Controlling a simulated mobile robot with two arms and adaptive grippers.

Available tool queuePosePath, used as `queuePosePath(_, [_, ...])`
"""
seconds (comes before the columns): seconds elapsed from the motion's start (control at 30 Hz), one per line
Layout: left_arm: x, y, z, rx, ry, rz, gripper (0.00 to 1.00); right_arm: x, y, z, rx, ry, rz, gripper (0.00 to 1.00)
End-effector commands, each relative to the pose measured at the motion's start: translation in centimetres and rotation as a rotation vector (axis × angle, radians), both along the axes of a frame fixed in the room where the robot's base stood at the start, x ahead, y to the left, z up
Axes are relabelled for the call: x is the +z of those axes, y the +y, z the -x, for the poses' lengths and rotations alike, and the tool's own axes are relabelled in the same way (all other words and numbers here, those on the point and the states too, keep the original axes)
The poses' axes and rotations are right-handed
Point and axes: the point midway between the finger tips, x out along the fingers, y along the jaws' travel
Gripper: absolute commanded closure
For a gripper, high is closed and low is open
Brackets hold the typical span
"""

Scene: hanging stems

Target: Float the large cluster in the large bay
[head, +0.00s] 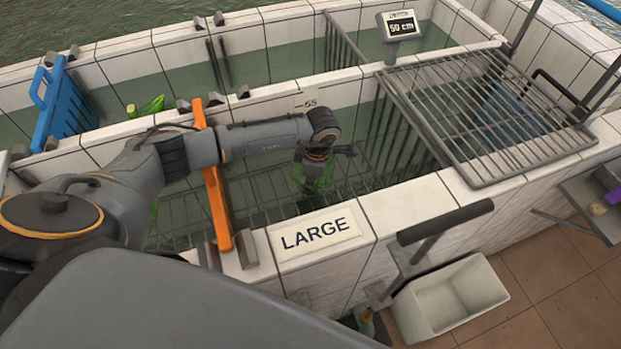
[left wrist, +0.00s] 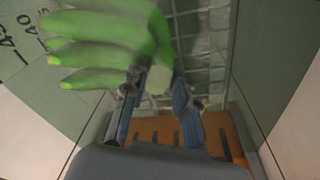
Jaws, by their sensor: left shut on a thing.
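My left gripper (head: 318,153) reaches down inside the large bay, whose front rim (head: 415,208) carries a "LARGE" sign (head: 314,234). It is shut on a green banana cluster (head: 319,180), which hangs below the wrist against the bay's grid. In the left wrist view the cluster (left wrist: 105,35) fans out to the left, its stem end between the fingers (left wrist: 158,90). I cannot tell how deep it sits in the water. My right gripper is not in view.
An orange divider (head: 216,195) spans the bay left of the gripper. A metal rack (head: 490,115) covers the right end. A blue divider (head: 65,100) and another green cluster (head: 150,106) are in the back bay. A white bin (head: 452,298) stands in front.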

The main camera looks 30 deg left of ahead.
Motion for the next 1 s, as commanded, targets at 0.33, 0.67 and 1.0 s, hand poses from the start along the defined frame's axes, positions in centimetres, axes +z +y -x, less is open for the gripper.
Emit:
queuePosePath(0.33, [0.0, 0.0, 0.0, 0.0, 0.0, 0.0, 0.46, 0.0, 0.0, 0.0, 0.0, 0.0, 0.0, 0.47])
queuePosePath(0.67, [2.1, -0.3, 0.0, -0.001, 0.0, 0.001, 0.46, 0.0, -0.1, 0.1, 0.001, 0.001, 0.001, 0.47])
queuePosePath(1.0, [9.1, -1.1, 0.1, -0.001, -0.003, 0.0, 0.46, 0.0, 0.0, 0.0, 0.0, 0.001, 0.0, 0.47])
